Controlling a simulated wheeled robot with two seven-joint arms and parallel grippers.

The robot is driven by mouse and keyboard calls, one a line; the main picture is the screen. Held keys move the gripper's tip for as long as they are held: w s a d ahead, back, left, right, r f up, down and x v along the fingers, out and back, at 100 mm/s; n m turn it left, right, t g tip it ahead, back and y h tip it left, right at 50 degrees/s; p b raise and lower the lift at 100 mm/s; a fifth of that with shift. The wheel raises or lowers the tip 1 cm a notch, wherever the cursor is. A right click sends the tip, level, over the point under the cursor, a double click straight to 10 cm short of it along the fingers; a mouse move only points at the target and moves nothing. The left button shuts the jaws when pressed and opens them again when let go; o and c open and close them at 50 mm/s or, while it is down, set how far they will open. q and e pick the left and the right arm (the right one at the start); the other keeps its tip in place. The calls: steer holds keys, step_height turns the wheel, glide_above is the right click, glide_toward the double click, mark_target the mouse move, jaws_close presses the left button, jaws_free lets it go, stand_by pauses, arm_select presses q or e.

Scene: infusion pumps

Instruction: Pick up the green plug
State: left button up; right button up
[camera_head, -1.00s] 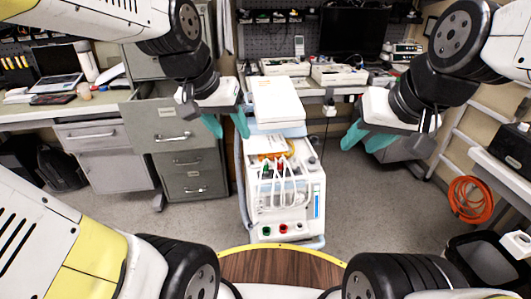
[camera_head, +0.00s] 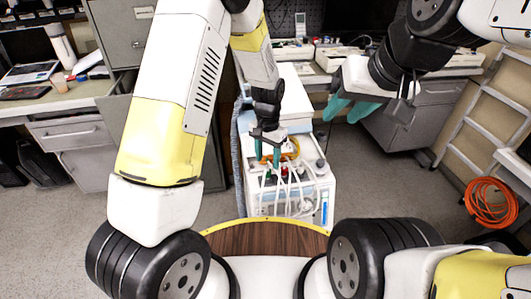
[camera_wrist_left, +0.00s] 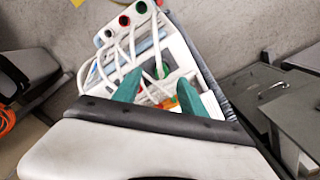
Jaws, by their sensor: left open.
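The green plug (camera_head: 268,175) is a small green piece among the white cables on top of the white pump cart (camera_head: 318,190). In the left wrist view a green piece (camera_wrist_left: 161,71), likely this plug, shows between my fingers, partly hidden by cables. My left gripper (camera_head: 268,153) is open above the cart, its teal fingers pointing down just above the plug; the wrist view shows the fingers (camera_wrist_left: 160,90) apart with nothing gripped. Whether they touch a cable I cannot tell. My right gripper (camera_head: 349,109) is open and empty, to the right of the cart.
A red plug (camera_head: 284,171) sits close beside the green one. White cables loop over the cart's front. Round coloured sockets (camera_wrist_left: 124,20) show on the cart. A bench with equipment stands behind. An orange hose (camera_head: 491,203) hangs at the right.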

mark_target(267, 168)
arm_select(q)
steer(key=f, duration=0.7)
steer(key=shift+w+f, duration=0.15)
steer(key=shift+w, duration=0.25)
jaws_close()
